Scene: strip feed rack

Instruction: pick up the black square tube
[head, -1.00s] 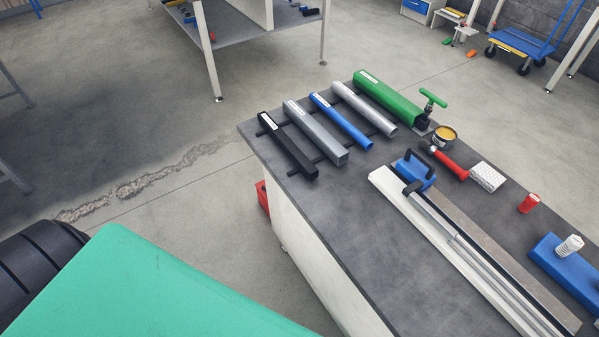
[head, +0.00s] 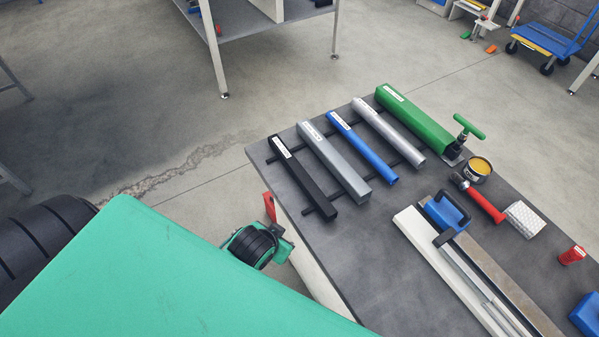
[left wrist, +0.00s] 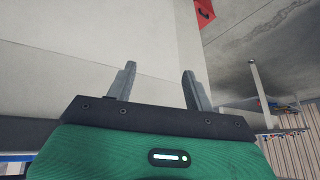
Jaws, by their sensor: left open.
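The black square tube (head: 307,182) lies on dark support bars at the left end of the grey bench top, with a white label near its far end. The wrist of my left arm shows beside the bench's left edge in the head view, left of and below the tube; its fingers are not clear there. In the left wrist view my left gripper (left wrist: 158,74) is open and empty. It faces a pale panel, and the tube does not show in that view. My right gripper is in neither view.
A grey square tube (head: 335,165), a blue tube (head: 362,148), a silver tube (head: 390,135) and a green tube (head: 415,120) lie to the right. A red-handled tool (head: 485,205), a tin (head: 479,169) and a white rail (head: 440,270) occupy the bench's right.

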